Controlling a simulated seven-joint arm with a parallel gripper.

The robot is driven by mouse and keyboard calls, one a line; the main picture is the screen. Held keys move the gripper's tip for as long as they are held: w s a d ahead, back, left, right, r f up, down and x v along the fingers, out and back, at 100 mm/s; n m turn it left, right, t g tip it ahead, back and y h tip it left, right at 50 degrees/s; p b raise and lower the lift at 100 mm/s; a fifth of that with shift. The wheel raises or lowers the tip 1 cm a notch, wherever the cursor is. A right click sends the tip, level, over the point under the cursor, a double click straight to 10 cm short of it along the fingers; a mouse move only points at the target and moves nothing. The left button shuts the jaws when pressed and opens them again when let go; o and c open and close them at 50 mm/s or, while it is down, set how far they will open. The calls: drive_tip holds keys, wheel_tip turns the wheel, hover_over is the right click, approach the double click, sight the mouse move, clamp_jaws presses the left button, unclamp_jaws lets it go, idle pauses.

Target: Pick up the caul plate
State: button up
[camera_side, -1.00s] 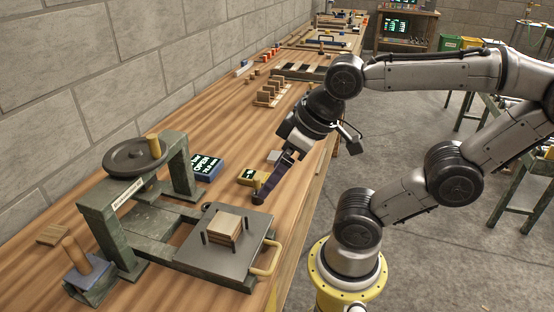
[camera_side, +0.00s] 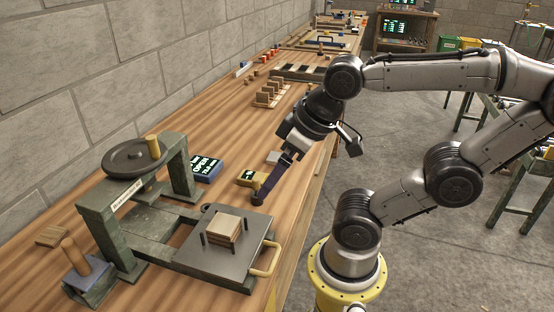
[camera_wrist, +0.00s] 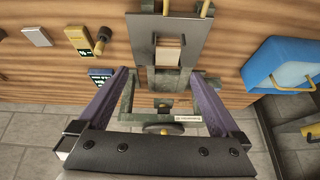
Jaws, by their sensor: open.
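A small flat grey square plate, which looks like the caul plate, lies on the bench (camera_side: 274,157) beyond my gripper in the side view. It also shows at the upper left of the wrist view (camera_wrist: 37,35), left of both fingers. My gripper (camera_side: 262,194) is open and empty above the bench, its fingers pointing down. In the wrist view the two purple fingers (camera_wrist: 158,76) are wide apart, with the press between and beyond them. A square wooden veneer stack (camera_side: 224,228) sits between dark pins on the press's flat metal tray (camera_side: 240,258).
The green press frame (camera_side: 100,215) with a handwheel (camera_side: 135,157) stands at the left. A yellow display box (camera_side: 246,178) and a blue display box (camera_side: 208,169) lie close to my gripper. Several upright wooden blocks (camera_side: 270,95) stand further back. A blue bin (camera_wrist: 262,66) is at right.

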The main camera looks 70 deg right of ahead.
drive_tip(key=w+d+r+m, duration=0.3)
drive_tip(key=w+r+m, duration=0.2)
drive_tip(key=w+r, duration=0.25)
drive_tip(key=w+d+m+g+h, duration=0.1)
drive_tip(key=w+d+m+g, duration=0.1)
drive_tip(key=w+d+m, duration=0.45)
drive_tip(key=m+g+y, duration=0.1)
drive_tip(key=m+g, duration=0.3)
drive_tip(key=m, duration=0.2)
hover_over(276, 158)
wheel_tip(276, 158, down, 15)
drive_tip(key=shift+n, duration=0.25)
drive_tip(key=f, duration=0.8)
drive_tip(key=shift+w+d, duration=0.1)
drive_tip(key=shift+w, duration=0.15)
drive_tip(key=shift+s+a+f, duration=0.1)
drive_tip(key=shift+s+f, duration=0.05)
drive_tip(key=shift+f, duration=1.2)
drive_tip(key=shift+s+a+f, duration=0.1)
drive_tip(key=shift+s+f, duration=0.05)
drive_tip(key=shift+f, duration=1.2)
